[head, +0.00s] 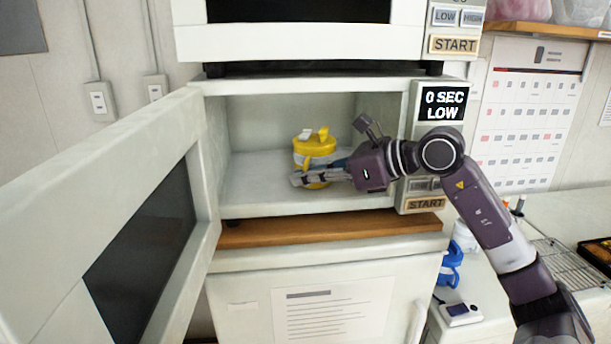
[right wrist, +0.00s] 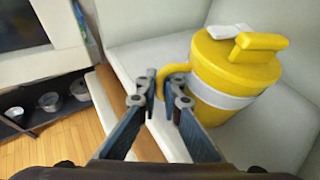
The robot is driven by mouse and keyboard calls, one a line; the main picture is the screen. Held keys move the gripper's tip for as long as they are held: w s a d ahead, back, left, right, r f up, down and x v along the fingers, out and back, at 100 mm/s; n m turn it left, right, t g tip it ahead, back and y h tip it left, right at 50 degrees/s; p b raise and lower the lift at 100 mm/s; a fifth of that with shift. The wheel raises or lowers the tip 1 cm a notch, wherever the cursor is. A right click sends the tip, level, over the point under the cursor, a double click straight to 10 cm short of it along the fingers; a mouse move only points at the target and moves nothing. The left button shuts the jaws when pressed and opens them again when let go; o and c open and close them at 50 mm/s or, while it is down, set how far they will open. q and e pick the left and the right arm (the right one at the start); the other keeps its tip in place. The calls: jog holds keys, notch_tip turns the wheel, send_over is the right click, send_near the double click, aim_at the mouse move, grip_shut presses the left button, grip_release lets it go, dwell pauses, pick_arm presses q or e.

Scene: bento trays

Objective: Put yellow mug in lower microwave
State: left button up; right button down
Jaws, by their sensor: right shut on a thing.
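The yellow mug (head: 314,146), with a white band and a yellow lid, is inside the lower microwave (head: 265,185). The microwave's door (head: 150,190) stands wide open to the left. My right gripper (head: 300,180) reaches into the cavity from the right, in front of the mug. In the right wrist view its fingers (right wrist: 163,88) are closed on the handle of the mug (right wrist: 235,75). The mug looks upright over the white cavity floor; whether its base touches the floor is hard to tell. My left gripper is not in view.
An upper microwave (head: 300,42) sits directly above. The control panel (head: 424,185) flanks the opening on the right, close to my right arm. A blue mug (head: 450,265) and a wire rack (head: 562,262) are on the right counter. The cavity has free room left of the mug.

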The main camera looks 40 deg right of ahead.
jog(key=c, duration=2.1)
grip_release()
jog(key=shift+r, duration=0.1)
jog(key=shift+r+p, duration=0.2)
jog(key=shift+p, duration=0.25)
jog(key=b+v, duration=0.3)
jog(key=shift+s+d+f, duration=0.2)
jog(key=shift+s, duration=0.15)
jog(key=b+v, duration=0.3)
jog(key=v, duration=0.5)
jog(key=shift+s+r, duration=0.15)
jog(key=shift+r, duration=0.15)
